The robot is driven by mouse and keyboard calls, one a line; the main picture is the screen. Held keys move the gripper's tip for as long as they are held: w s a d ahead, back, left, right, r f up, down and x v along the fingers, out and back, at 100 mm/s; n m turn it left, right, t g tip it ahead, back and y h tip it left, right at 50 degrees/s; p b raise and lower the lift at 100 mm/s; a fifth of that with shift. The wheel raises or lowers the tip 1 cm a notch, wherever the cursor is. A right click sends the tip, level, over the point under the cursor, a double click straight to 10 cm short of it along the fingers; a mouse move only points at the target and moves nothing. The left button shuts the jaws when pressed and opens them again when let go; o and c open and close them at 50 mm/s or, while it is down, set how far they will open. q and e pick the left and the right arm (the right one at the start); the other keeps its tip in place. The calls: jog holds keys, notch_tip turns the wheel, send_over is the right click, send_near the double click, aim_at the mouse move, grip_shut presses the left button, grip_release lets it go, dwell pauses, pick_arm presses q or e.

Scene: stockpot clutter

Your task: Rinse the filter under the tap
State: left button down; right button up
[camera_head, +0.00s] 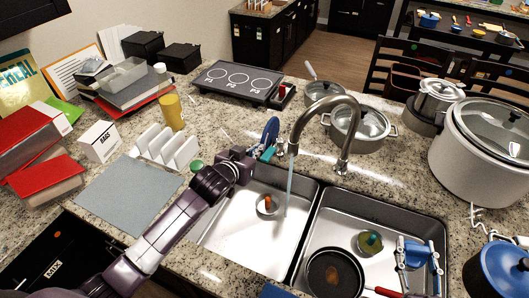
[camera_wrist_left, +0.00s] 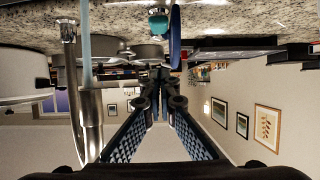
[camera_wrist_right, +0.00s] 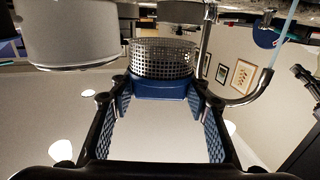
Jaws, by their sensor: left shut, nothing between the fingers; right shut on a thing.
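The filter (camera_wrist_right: 163,62) is a perforated metal cylinder with a blue base, seen in the right wrist view. My right gripper (camera_wrist_right: 160,95) is shut on its blue base, and the filter is apart from the water stream (camera_wrist_right: 286,35). In the head view the blue shape over the right basin may be this gripper; I cannot tell clearly. The curved metal tap (camera_head: 345,110) is running, and its stream (camera_head: 289,185) falls into the left basin. My left gripper (camera_head: 262,153) is shut and empty, left of the tap, near a teal piece and a blue disc (camera_head: 270,132).
The left basin (camera_head: 240,240) holds a small round item with orange in it. The right basin holds a black pan (camera_head: 333,273) and a yellow-green item (camera_head: 370,243). A large stockpot (camera_head: 480,155) stands at right. Lidded pots stand behind the tap; books and a rack crowd the left.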

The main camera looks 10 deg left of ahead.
pick_arm(q)
send_over(264, 157)
notch_tip(264, 157, down, 3)
jog(key=shift+d+r, duration=0.1)
pick_arm(e)
jog(key=shift+w+f, duration=0.2)
jog(key=shift+w, duration=0.45)
pick_arm(q)
jog(key=shift+w, duration=0.3)
pick_arm(e)
jog(key=shift+s+r, duration=0.1)
jog(key=shift+s, duration=0.05)
pick_arm(q)
jog(key=f, duration=0.3)
jog(key=shift+s+d+b, duration=0.1)
jog(key=shift+s+b, duration=0.15)
jog(key=shift+b, duration=0.15)
pick_arm(e)
jog(key=shift+s+f, duration=0.15)
jog(key=shift+f, duration=0.25)
pick_arm(q)
jog(key=shift+f+b, duration=0.65)
jog(key=shift+f, duration=0.05)
pick_arm(e)
jog(key=shift+f, duration=0.65)
pick_arm(q)
jog(key=shift+r, duration=0.1)
